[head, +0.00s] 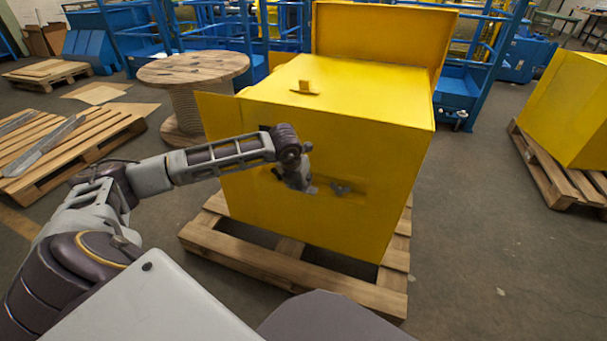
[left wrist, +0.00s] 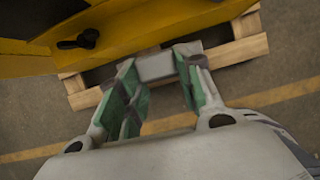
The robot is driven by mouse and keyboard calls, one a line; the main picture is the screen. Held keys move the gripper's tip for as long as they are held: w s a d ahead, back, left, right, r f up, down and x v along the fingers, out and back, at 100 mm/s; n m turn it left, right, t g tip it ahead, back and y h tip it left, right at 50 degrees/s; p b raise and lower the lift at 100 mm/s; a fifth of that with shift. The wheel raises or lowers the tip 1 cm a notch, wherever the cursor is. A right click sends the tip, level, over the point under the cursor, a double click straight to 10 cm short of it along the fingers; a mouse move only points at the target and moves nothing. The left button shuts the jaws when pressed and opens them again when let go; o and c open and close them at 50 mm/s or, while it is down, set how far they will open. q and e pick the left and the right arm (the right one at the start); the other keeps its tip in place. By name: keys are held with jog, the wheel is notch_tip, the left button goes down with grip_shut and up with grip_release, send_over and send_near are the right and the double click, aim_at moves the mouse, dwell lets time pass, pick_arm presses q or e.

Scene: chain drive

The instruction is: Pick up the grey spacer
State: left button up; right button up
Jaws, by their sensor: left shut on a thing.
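My left gripper (head: 299,181) is in front of the front face of the yellow cabinet (head: 340,130). In the left wrist view its green-padded fingers are shut on a light grey block, the grey spacer (left wrist: 155,67), near the fingertips. The spacer is held above a wooden pallet and floor in that view. In the head view the spacer is mostly hidden or too small to tell from the gripper. My right gripper is not in view.
A dark knob or fitting (head: 341,188) sits on the cabinet face just right of my left gripper; a dark knob (left wrist: 78,40) shows in the left wrist view. The cabinet stands on a wooden pallet (head: 250,257). A cable reel (head: 192,68) stands behind left.

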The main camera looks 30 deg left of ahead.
pick_arm(q)
jog(key=s+d, duration=0.2)
jog(key=s, duration=0.9)
jog(key=shift+d+p, duration=0.3)
jog(key=shift+p, duration=0.15)
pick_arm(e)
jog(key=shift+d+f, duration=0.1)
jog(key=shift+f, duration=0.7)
